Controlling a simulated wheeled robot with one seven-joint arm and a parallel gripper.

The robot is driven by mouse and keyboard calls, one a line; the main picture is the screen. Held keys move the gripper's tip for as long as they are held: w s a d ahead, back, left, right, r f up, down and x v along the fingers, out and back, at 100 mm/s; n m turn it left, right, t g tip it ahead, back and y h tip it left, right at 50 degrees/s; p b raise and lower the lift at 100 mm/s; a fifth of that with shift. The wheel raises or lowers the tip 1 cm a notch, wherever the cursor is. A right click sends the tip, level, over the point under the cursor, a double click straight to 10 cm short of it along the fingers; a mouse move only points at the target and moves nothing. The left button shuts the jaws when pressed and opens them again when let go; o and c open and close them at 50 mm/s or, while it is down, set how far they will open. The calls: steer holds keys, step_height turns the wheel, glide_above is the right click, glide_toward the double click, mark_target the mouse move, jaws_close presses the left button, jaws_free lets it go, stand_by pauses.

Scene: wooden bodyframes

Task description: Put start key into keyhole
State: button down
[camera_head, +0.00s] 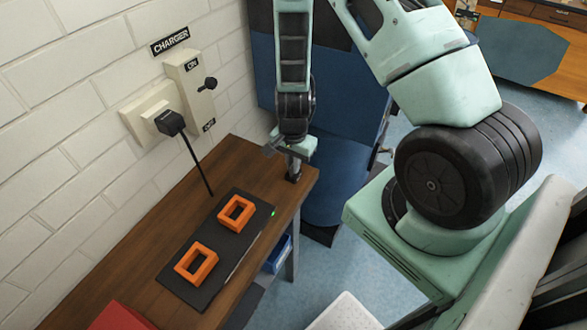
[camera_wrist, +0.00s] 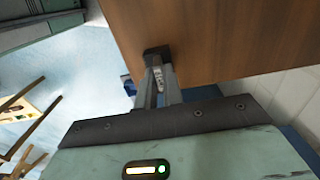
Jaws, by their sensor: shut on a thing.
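My gripper (camera_head: 293,172) is at the far right corner of the wooden table, pointing down. In the wrist view, my gripper (camera_wrist: 158,82) is shut on a small dark object (camera_wrist: 157,52) with a pale marking, beside or over the brown tabletop. It may be the start key, but its shape is mostly hidden between the fingers. I cannot tell whether it touches the table. I see no clear keyhole in either view.
The wooden table (camera_head: 150,215) holds a black charging pad (camera_head: 222,258) with two orange frames (camera_head: 237,213) (camera_head: 196,263) and a red object (camera_head: 120,317). A charger switch (camera_head: 190,82) and plugged cable (camera_head: 170,122) are on the white brick wall. A blue panel (camera_head: 345,95) stands behind.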

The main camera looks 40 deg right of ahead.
steer(key=shift+r+p, duration=0.55)
steer(key=shift+r, duration=0.15)
steer(key=shift+r+p, duration=1)
steer(key=shift+r, duration=0.3)
